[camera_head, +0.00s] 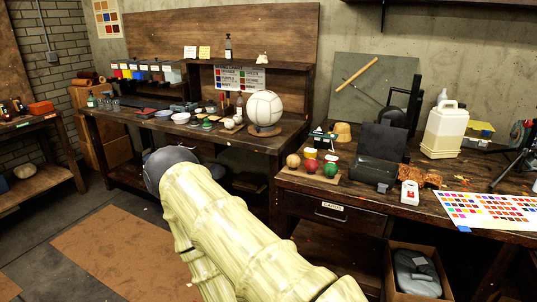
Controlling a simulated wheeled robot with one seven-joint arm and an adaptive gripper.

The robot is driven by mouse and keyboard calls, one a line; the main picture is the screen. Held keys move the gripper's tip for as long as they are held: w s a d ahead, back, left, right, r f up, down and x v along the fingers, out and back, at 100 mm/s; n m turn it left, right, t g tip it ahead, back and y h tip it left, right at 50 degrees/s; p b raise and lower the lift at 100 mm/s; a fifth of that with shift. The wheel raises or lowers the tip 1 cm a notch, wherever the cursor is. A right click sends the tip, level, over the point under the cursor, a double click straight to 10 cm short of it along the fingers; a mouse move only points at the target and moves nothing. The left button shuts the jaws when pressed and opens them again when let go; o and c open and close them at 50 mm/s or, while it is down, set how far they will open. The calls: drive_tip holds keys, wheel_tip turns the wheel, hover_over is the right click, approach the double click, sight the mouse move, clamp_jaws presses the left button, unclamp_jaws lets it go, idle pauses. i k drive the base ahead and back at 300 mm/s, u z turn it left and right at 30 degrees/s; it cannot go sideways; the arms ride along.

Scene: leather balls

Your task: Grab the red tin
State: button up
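A red ball (310,166) and a tan ball (293,160) lie beside the green one on a small board. My arm, in a pale yellow-green cover, reaches up from the bottom to a dark grey joint, left of and apart from these things. My gripper's fingers are not visible.
The right workbench (330,196) also holds a black box-like device (375,170), a white jug (444,130) and a colour chart (490,211). A large white ball (264,108) stands on the back bench. An orange-red box (41,107) is on the far-left table.

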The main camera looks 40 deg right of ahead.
sight(329, 158)
drive_tip(key=u, duration=0.1)
drive_tip(key=i, duration=1.1)
drive_tip(key=z, duration=1.2)
drive_tip(key=i, duration=0.75)
drive_tip(key=z, duration=0.75)
